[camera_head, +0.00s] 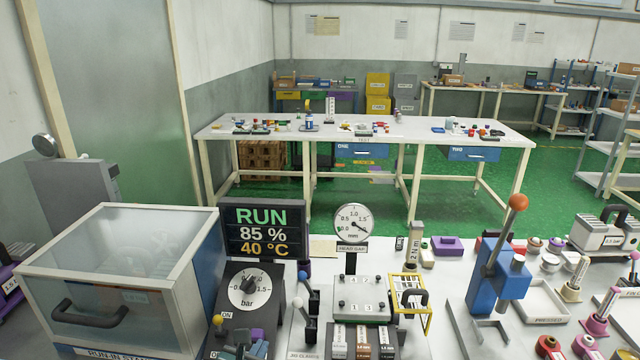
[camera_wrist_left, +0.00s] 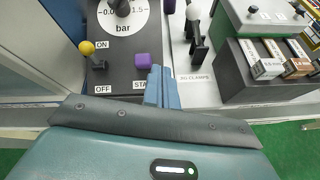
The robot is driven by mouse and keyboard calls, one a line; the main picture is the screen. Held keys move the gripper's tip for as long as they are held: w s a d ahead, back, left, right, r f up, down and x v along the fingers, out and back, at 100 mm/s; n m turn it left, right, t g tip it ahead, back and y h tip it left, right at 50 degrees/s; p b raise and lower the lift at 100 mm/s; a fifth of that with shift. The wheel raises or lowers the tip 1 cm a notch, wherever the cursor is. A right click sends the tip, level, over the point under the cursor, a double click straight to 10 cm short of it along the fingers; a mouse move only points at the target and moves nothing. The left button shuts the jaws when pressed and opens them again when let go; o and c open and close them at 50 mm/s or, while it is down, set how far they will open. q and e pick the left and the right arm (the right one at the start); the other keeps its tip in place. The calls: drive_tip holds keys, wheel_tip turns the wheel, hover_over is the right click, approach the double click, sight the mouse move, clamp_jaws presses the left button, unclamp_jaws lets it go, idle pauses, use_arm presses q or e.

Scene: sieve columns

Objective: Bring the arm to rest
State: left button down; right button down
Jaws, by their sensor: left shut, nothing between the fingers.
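My left gripper (camera_head: 240,348) shows at the bottom edge of the head view, low in front of the black control panel (camera_head: 250,300). In the left wrist view its blue fingers (camera_wrist_left: 160,86) are together with nothing between them. They point at the panel's front part, just right of a purple button (camera_wrist_left: 142,60), and cover part of the label by it. I cannot tell whether the fingertips touch the panel. My right gripper is in neither view.
A clear-lidded box (camera_head: 120,270) stands left of the panel, and a display (camera_head: 262,230) reading RUN stands behind it. Toggle clamps (camera_head: 308,300), a gauge (camera_head: 353,224) and a blue lever press (camera_head: 497,280) stand to the right. A yellow-knobbed switch (camera_wrist_left: 88,48) is close by.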

use_arm(q)
drive_tip(key=s+d+f+n+g+h, duration=0.1)
drive_tip(key=s+d+f+n+h, duration=0.15)
drive_tip(key=s+n, duration=0.4)
drive_tip(key=s+d+f+n+g+h, duration=0.15)
drive_tip(key=s+f+n, duration=0.25)
drive_tip(key=n, duration=0.6)
drive_tip(key=s+a+f+n+y, duration=0.1)
drive_tip(key=s+n, duration=0.4)
drive_tip(key=n, duration=0.5)
drive_tip(key=s+a+f+n+y, duration=0.1)
drive_tip(key=s+a+f+n, duration=0.3)
drive_tip(key=n, duration=0.6)
drive_tip(key=shift+s+a, duration=0.7)
drive_tip(key=shift+s, duration=0.35)
drive_tip(key=shift+g, duration=0.25)
idle(3.1)
